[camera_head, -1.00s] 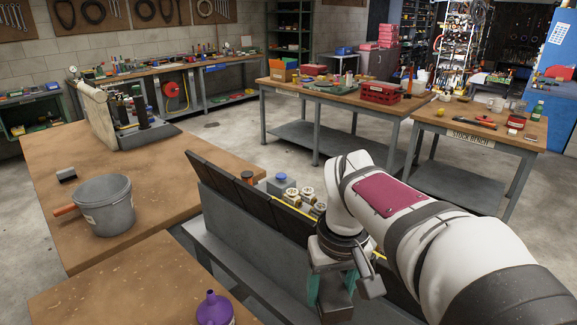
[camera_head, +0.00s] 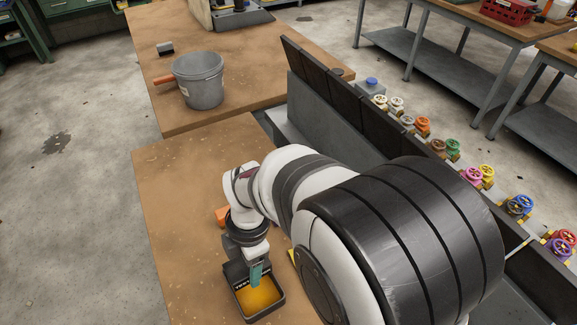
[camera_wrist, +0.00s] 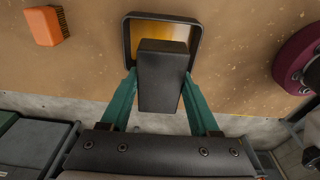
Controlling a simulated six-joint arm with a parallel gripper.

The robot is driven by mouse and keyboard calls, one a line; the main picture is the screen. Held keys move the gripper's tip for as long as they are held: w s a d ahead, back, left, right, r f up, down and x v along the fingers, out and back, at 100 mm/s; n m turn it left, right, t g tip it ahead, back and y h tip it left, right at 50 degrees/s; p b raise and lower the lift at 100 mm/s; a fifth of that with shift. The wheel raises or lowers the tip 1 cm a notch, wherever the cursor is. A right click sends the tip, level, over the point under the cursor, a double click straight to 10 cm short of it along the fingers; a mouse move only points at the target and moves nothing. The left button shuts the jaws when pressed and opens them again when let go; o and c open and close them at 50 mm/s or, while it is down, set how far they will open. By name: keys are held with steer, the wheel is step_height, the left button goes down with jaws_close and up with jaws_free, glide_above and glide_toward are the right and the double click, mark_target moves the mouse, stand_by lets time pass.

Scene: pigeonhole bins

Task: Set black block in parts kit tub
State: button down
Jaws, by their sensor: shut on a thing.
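My gripper (camera_wrist: 160,95) is shut on the black block (camera_wrist: 162,75), with a teal finger on each side of it. In the wrist view the block overlaps a dark-rimmed tub (camera_wrist: 127,42) with a yellow-orange floor. In the head view my gripper (camera_head: 257,275) points down at the same tub (camera_head: 266,310), which lies on the near wooden bench. Lettering at the tub's far side is partly covered and I cannot read it all. I cannot make out the block clearly in the head view, nor tell its height above the tub floor.
A maroon round thing (camera_wrist: 298,62) is at the wrist view's right. A grey bucket (camera_head: 200,85) and a small dark-and-light block (camera_head: 165,49) are on the farther bench. Dark bins with coloured valves (camera_head: 421,125) run along the right.

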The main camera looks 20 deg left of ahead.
mark_target(254, 290)
step_height(254, 290, down, 10)
steer(key=shift+f, duration=0.15)
stand_by(0.4)
steer(key=shift+f, duration=0.35)
stand_by(0.3)
steer(key=shift+c, duration=0.2)
jaws_free()
steer(key=shift+d+f, duration=0.1)
steer(key=r, duration=0.5)
steer(key=w+r, duration=0.1)
steer(key=r, duration=0.4)
steer(key=d+r, duration=0.1)
steer(key=r, duration=0.4)
steer(key=shift+w+d+r, duration=0.1)
steer(key=shift+w+r, duration=0.2)
steer(key=shift+r, duration=0.1)
